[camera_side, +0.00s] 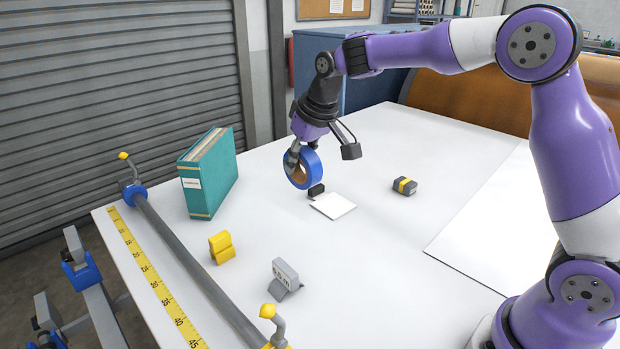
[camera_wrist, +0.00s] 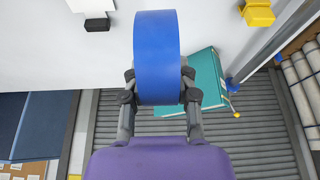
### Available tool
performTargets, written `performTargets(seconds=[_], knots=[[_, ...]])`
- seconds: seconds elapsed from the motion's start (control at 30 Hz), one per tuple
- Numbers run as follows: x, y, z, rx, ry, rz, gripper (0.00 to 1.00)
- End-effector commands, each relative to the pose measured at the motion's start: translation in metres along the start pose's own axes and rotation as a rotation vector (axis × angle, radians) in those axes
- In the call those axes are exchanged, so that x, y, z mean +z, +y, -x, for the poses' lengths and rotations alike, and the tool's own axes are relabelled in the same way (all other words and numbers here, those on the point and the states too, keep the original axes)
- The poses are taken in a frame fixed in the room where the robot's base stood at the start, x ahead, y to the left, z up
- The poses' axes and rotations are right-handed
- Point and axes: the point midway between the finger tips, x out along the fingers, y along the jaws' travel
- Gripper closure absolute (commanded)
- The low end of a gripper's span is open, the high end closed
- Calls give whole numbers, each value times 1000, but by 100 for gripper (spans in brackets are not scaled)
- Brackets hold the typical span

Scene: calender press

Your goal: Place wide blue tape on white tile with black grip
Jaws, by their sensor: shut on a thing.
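A wide roll of blue tape (camera_side: 303,168) is held upright in my gripper (camera_side: 294,152), which is shut on it. In the wrist view the blue tape (camera_wrist: 157,55) stands between the two fingers of my gripper (camera_wrist: 160,92). The white tile (camera_side: 333,206) lies flat on the white table, just right of and below the tape in the side view. Its black grip (camera_side: 316,190) sits at the tile's far left edge. The tile (camera_wrist: 92,5) and black grip (camera_wrist: 97,24) also show at the top left of the wrist view. The tape appears above the table, apart from the tile.
A teal binder (camera_side: 210,172) stands left of the tape. A yellow block (camera_side: 221,248), a grey labelled block (camera_side: 286,275) and a dark block with a yellow band (camera_side: 404,186) are on the table. A grey bar (camera_side: 195,262) and yellow ruler (camera_side: 155,281) run along the left edge.

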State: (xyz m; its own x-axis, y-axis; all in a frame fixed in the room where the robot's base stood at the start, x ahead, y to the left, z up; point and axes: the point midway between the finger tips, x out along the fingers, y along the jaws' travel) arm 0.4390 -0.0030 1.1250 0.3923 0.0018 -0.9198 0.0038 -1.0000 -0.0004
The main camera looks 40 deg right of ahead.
Motion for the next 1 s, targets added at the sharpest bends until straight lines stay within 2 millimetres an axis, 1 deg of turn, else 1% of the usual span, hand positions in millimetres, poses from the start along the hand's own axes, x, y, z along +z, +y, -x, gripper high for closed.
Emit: performTargets(seconds=[0.03, 0.13, 0.3, 0.4, 0.5, 0.67, 0.8, 0.9, 1.0], knots=[[0, 11, -3, 3, -1, -7, 100], [1, 31, -16, 4, -3, -9, 100], [0, 74, -46, 4, -2, -10, 100], [-1, 94, -60, 3, -2, -8, 100], [-2, 108, -70, 2, -1, -6, 100], [-1, 117, -80, 1, -1, -4, 100], [8, 116, -100, 0, -4, -3, 100], [13, 116, -111, 0, -2, -2, 100], [13, 116, -113, 1, 1, -2, 100]])
